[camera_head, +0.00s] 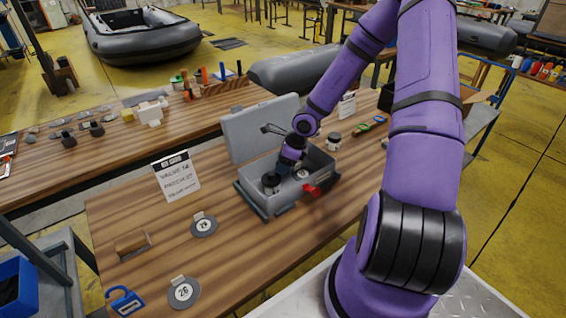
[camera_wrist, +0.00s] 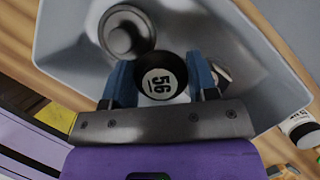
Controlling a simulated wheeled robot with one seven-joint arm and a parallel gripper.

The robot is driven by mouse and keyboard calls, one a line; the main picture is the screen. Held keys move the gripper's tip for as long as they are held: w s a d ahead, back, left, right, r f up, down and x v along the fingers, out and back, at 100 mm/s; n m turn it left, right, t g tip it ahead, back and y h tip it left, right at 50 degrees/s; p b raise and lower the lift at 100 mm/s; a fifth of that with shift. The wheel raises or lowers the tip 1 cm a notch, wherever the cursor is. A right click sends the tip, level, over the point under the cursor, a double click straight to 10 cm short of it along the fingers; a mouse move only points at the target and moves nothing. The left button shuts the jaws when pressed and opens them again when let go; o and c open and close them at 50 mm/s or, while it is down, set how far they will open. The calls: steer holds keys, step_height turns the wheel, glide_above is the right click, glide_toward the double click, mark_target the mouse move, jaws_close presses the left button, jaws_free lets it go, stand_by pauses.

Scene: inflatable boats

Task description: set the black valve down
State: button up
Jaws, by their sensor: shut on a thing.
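My gripper (camera_wrist: 163,85) is shut on a black valve, its blue fingers on either side of it. The black valve (camera_wrist: 152,70) shows a white round label reading "56". In the wrist view it is over the inside of a grey open case (camera_wrist: 70,60); I cannot tell whether it touches the floor. In the head view my gripper (camera_head: 289,163) reaches down into the grey case (camera_head: 270,210), and the held valve is hidden there. A metal-topped round piece (camera_wrist: 125,33) sits in the case beside the held valve; it also shows in the head view (camera_head: 270,181).
Another metal piece (camera_wrist: 222,75) lies in the case behind the right finger. The case's raised lid (camera_head: 256,125) stands behind. A sign (camera_head: 177,176), numbered discs (camera_head: 203,227) and a blue padlock-shaped piece (camera_head: 124,301) are on the wooden table (camera_head: 150,270). A jar (camera_head: 334,141) stands right.

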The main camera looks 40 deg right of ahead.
steer(key=shift+f, duration=0.15)
steer(key=o, duration=0.9)
steer(key=shift+v, duration=6.2)
steer(key=w+a+r+n+t+h, duration=0.2)
steer(key=w+a+r+n+t, duration=0.15)
steer(key=a+r+n, duration=0.4)
steer(key=s+a+r+n, duration=0.3)
steer(key=a+r+n, duration=0.5)
steer(key=r+n, duration=0.2)
steer(key=s+a+r+n, duration=0.4)
steer(key=s+r+n, duration=0.3)
steer(key=s, duration=0.5)
steer(key=s+d+r, duration=0.1)
steer(key=s, duration=0.3)
steer(key=s+d+r+n+g, duration=0.1)
steer(key=s+r, duration=0.1)
steer(key=s, duration=0.2)
steer(key=s+d+r+n+h, duration=0.1)
steer(key=s+d, duration=0.1)
steer(key=s, duration=0.2)
steer(key=shift+r, duration=0.4)
